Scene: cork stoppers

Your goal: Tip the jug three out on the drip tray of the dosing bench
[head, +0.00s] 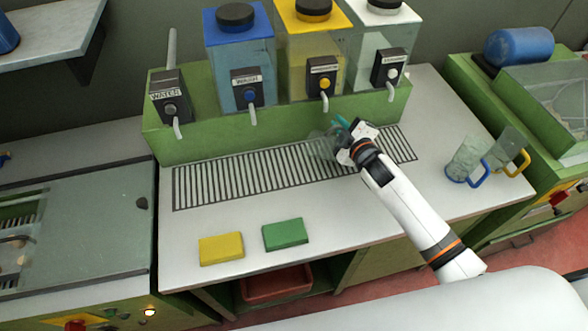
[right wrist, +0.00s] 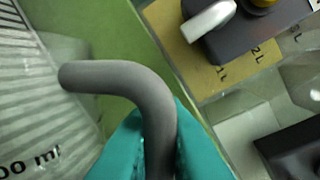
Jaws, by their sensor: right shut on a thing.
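My right gripper (head: 341,123) is over the drip tray (head: 240,176). Its teal fingers, close up in the right wrist view (right wrist: 158,150), are shut on the grey handle (right wrist: 135,78) of a clear jug (head: 321,146). The jug body is at or just above the tray grating, partly hidden by my gripper. In the right wrist view part of its wall (right wrist: 70,125) shows with a "ml" mark. I cannot tell its exact tilt, whether it touches the tray or whether it holds liquid. No number three is readable on it. My left gripper is not in view.
Behind the tray stand blue (head: 240,55), yellow (head: 318,50) and white (head: 385,45) dispensers, with taps, and a water tap (head: 172,110). Two jugs with blue (head: 468,158) and yellow (head: 508,152) handles stand at right. Yellow (head: 221,248) and green (head: 285,235) blocks lie in front.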

